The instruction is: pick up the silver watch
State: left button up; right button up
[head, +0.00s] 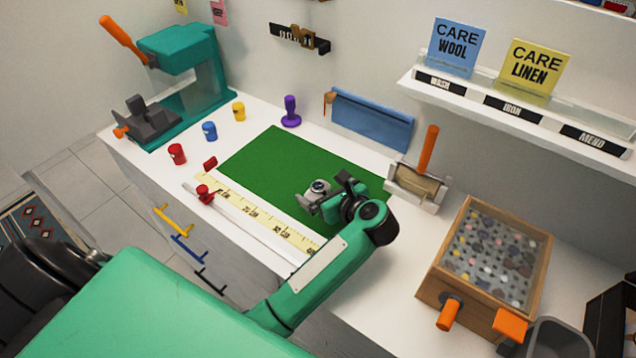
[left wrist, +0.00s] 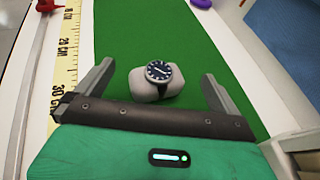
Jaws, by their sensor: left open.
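In the head view the watch (head: 318,187) shows near the mat's front right part, just left of my left gripper (head: 328,195). In the left wrist view my left gripper (left wrist: 158,90) is open, with one finger on each side of the watch and cushion. Neither finger appears to touch them. My right gripper is not in view.
A yellow measuring tape strip (head: 250,210) and a white rail with a red slider (head: 203,192) run along the front edge. A wooden box of buttons (head: 495,255) stands at right. Red, blue and yellow spools and a purple stamp (head: 290,112) stand behind left. A teal press (head: 185,75) is at far left.

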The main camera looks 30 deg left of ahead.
pick_arm(q)
jog(key=shift+x, duration=0.85)
jog(key=shift+s+d+r, duration=0.1)
jog(key=shift+s+d, duration=0.05)
jog(key=shift+s, duration=0.05)
jog(key=shift+d, duration=0.1)
jog(key=shift+c, duration=1.3)
jog(key=c, duration=0.8)
jog(key=shift+o, duration=0.2)
